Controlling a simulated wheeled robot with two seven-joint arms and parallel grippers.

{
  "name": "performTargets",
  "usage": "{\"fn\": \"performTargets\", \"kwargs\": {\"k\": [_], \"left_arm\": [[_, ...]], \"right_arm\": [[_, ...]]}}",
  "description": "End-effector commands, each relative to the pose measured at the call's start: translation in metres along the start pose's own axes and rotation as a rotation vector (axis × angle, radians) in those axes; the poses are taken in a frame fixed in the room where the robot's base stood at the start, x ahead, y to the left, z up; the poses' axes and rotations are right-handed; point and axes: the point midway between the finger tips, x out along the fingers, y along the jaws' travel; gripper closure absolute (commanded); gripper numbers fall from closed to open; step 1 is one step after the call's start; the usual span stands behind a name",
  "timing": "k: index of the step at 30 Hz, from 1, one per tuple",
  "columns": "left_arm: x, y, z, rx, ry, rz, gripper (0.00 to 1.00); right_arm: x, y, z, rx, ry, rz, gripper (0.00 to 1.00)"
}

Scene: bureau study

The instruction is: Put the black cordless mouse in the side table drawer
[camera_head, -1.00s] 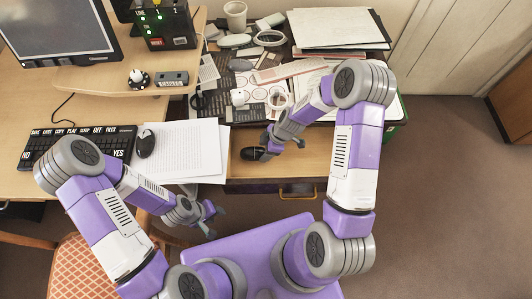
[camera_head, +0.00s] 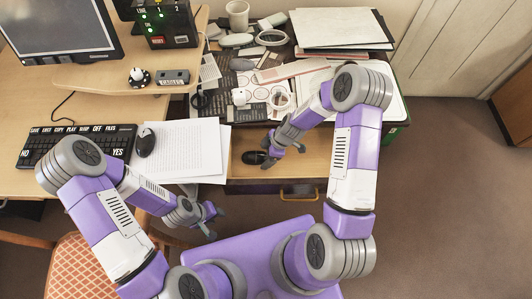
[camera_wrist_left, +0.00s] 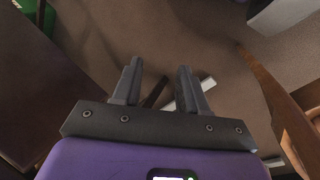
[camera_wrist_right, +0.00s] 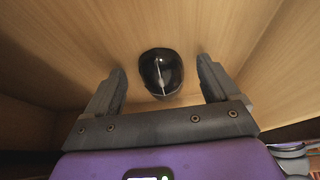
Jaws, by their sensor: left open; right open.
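A black mouse (camera_head: 252,157) lies on the floor of the open wooden side table drawer (camera_head: 318,160), towards its left part. My right gripper (camera_head: 284,154) reaches down into the drawer, just right of the mouse. In the right wrist view, the mouse (camera_wrist_right: 160,74) lies on the bare wood ahead of the open fingers (camera_wrist_right: 160,70), with no finger seen touching it. My left gripper (camera_head: 214,222) is open and empty, over the floor in front of the desk; its spread fingers (camera_wrist_left: 159,68) also show in the left wrist view.
A second dark mouse (camera_head: 145,142) rests beside the keyboard (camera_head: 78,147) and a paper stack (camera_head: 182,148) on the desk. The side table top is crowded with papers (camera_head: 340,28), a mug (camera_head: 238,14) and small items. A chair (camera_head: 85,250) stands at lower left.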

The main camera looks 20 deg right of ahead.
Motion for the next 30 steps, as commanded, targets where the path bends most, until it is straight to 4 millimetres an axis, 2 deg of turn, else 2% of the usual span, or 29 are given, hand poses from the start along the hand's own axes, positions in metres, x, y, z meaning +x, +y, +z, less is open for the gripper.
{"fn": "performTargets", "kwargs": {"k": [5, 12, 18, 24, 30], "left_arm": [[-0.005, 0.002, 0.0, 0.0, 0.0, 0.0, 0.57], [-0.023, 0.009, 0.001, 0.0, 0.0, 0.0, 0.57], [-0.033, 0.012, 0.001, 0.0, 0.0, 0.0, 0.57], [-0.036, 0.013, 0.002, 0.0, 0.0, 0.0, 0.57], [-0.036, 0.013, 0.002, 0.0, 0.0, 0.0, 0.57]], "right_arm": [[-0.016, 0.001, -0.002, 0.0, 0.001, 0.002, 0.12], [-0.068, 0.001, -0.002, 0.001, 0.0, 0.004, 0.12], [-0.105, 0.001, -0.002, 0.001, 0.0, 0.003, 0.12], [-0.121, 0.0, -0.001, 0.0, 0.0, 0.0, 0.12], [-0.122, -0.001, -0.001, 0.0, 0.0, -0.001, 0.12]]}}
